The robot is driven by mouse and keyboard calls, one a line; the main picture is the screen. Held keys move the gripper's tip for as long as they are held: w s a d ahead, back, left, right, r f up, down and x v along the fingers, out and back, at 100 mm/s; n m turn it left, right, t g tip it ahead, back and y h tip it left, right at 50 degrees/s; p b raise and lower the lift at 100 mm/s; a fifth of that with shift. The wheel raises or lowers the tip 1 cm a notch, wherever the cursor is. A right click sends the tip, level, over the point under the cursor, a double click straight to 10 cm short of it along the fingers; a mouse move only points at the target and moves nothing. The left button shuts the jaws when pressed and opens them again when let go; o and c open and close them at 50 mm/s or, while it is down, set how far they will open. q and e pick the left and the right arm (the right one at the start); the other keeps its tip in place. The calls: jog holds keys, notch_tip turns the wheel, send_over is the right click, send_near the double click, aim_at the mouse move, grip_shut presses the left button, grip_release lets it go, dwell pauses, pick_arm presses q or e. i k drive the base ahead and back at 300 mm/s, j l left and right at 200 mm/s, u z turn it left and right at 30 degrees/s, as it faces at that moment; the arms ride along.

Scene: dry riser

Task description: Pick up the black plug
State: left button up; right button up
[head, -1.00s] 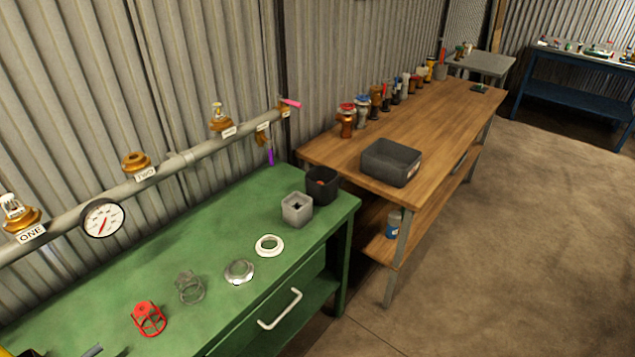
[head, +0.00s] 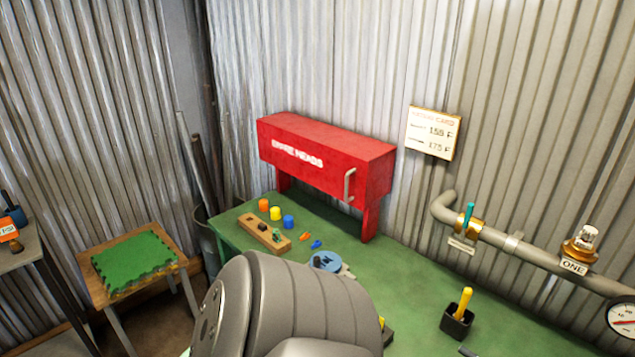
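A wooden block (head: 262,236) lies on the green bench at the back left in the head view. A small black piece (head: 263,225) and a small dark green piece (head: 277,236) sit on it. The black piece may be the black plug, but it is too small to tell. A grey link of my own arm fills the lower middle of the view and hides part of the bench. Neither of my grippers is in view.
Orange, yellow and blue pieces (head: 275,213) stand behind the block. A red cabinet (head: 325,160) stands above the bench. A black holder (head: 456,322) with a yellow handle is at right, below the wall pipe (head: 520,251). A green mat (head: 135,262) covers a low table at left.

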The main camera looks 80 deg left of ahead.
aim_at(262, 226)
jog(key=u, duration=2.9)
jog(key=j+z, duration=0.25)
jog(key=z, duration=0.2)
jog(key=j+z, duration=0.25)
jog(key=z, duration=0.2)
jog(key=j+z, duration=0.25)
jog(key=z, duration=0.2)
jog(key=j+z, duration=0.25)
jog(key=z, duration=0.15)
